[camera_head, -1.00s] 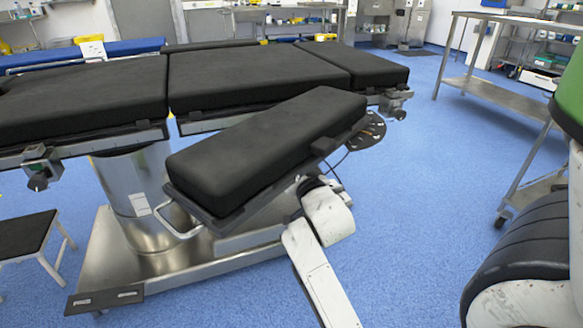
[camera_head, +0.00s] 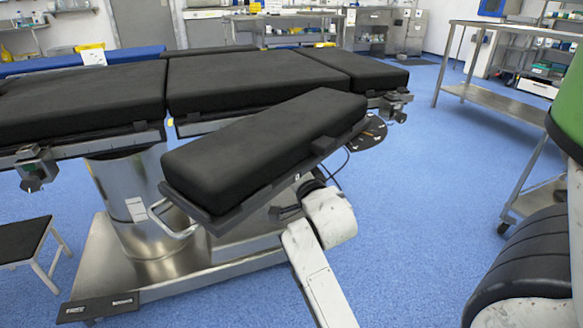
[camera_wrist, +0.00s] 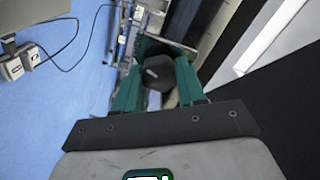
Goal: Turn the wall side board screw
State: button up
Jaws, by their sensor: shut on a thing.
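The operating table has black pads (camera_head: 255,80) on a metal column and base. A side arm board (camera_head: 265,145) with a black pad stands out from its near side, tilted across the view. In the wrist view, the dark knob of the board screw (camera_wrist: 157,72) sits between the two green fingers of my gripper (camera_wrist: 159,84), which are shut on it. In the head view, my white arm reaches under the board's near right edge. There my gripper and the screw are mostly hidden by the board and arm.
A metal trolley (camera_head: 520,38) stands at the right. A low stool (camera_head: 24,240) is at the left. The table's metal base (camera_head: 170,265) spreads over the blue floor below the board. Open floor (camera_head: 420,170) lies between the table and the trolley. A thin cable hangs near my wrist.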

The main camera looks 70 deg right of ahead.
jog(key=shift+f, duration=0.15)
jog(key=o, duration=1.1)
jog(key=shift+c, duration=0.2)
jog(key=shift+a, duration=0.1)
jog(key=p+v, duration=0.1)
jog(key=v, duration=0.9)
jog(key=shift+s+a+p, duration=0.2)
jog(key=shift+s+p, duration=0.05)
jog(key=shift+p, duration=0.1)
